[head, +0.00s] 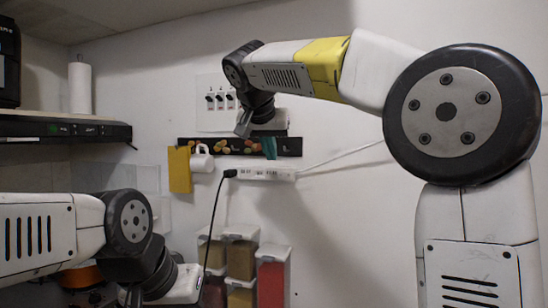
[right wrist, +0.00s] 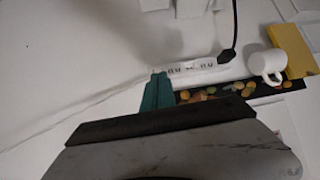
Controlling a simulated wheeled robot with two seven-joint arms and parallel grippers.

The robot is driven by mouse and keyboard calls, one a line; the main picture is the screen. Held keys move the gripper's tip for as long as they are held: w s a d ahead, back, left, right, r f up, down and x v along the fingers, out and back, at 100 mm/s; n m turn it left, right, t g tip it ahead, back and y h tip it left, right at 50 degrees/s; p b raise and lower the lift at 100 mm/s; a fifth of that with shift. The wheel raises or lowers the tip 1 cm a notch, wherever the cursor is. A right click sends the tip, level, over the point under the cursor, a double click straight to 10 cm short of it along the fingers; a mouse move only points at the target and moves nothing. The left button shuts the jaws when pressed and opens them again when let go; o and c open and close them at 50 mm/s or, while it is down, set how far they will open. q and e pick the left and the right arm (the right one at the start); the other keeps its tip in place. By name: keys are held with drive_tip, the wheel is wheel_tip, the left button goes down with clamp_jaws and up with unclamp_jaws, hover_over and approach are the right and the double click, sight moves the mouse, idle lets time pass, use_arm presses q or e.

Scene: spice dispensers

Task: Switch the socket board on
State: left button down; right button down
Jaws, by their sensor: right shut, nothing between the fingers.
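The socket board (head: 265,174) is a long white power strip on the wall, with a black plug and cord at its left end. A white cable runs from its right end. In the right wrist view the board (right wrist: 190,69) appears upside down. Its switch is too small to make out. My right gripper (head: 243,124) points down in front of the wall, above the board and apart from it. It is shut and empty. My left gripper (head: 134,297) is low at the left, partly cut off by the frame's bottom edge, its opening unclear.
Wall switches (head: 220,100) sit above. Spice dispensers (head: 240,258) stand below. Wall right of the board is mostly bare.

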sight(280, 176)
drive_tip(key=shift+w+d+r+x, duration=0.1)
drive_tip(key=shift+w+r+x, duration=0.2)
drive_tip(key=shift+x, duration=1.6)
drive_tip(key=shift+w+d+r+x, duration=0.1)
drive_tip(key=shift+w+r+x, duration=0.2)
drive_tip(key=shift+x, duration=1.6)
drive_tip(key=shift+w+r+x, duration=0.25)
drive_tip(key=shift+r+x, duration=0.1)
drive_tip(key=shift+x, duration=1.55)
